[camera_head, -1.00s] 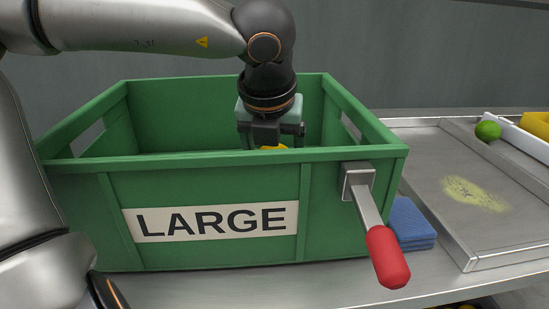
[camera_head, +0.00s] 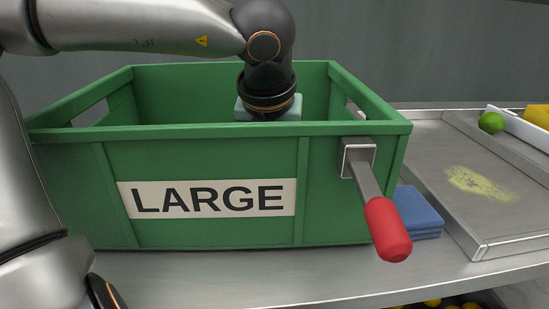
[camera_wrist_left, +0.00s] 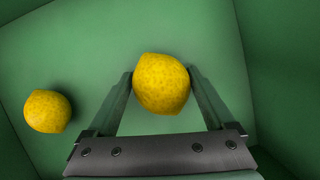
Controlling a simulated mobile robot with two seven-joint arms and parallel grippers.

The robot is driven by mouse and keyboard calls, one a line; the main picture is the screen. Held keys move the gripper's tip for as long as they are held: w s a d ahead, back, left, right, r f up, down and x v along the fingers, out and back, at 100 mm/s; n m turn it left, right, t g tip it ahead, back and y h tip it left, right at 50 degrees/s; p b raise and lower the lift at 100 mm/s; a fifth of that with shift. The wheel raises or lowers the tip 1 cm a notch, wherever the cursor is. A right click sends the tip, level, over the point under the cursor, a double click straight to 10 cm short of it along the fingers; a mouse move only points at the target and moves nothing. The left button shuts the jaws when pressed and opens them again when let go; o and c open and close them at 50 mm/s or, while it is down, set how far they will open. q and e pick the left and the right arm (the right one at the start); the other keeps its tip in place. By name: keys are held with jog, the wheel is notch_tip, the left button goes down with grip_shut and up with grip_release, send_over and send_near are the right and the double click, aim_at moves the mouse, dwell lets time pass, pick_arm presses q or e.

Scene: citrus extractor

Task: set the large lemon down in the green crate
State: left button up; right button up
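The green crate (camera_head: 83,185), marked LARGE on its front label (camera_head: 208,198), stands on a metal counter. My left arm reaches over its rim. The left gripper (camera_wrist_left: 161,76) is down inside the crate, its fingers hidden behind the front wall in the head view. In the left wrist view its fingers press on both sides of a large yellow lemon (camera_wrist_left: 161,86). A second lemon (camera_wrist_left: 47,111) lies on the crate floor to the left, apart from the gripper. Whether the held lemon touches the floor I cannot tell. My right gripper is not in view.
A red-handled lever (camera_head: 387,228) sticks out from the crate's front right. Blue cloths (camera_head: 416,213) lie beside the crate. A metal tray (camera_head: 500,205) with a yellow stain is at right, a green lime (camera_head: 491,122) behind it. Yellow fruit (camera_head: 432,302) shows below the counter.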

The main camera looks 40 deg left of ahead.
pick_arm(q)
jog(key=shift+o, duration=0.7)
jog(key=shift+r, duration=0.15)
jog(key=p+v, duration=0.4)
jog(key=v, duration=0.8)
jog(key=shift+r, duration=0.2)
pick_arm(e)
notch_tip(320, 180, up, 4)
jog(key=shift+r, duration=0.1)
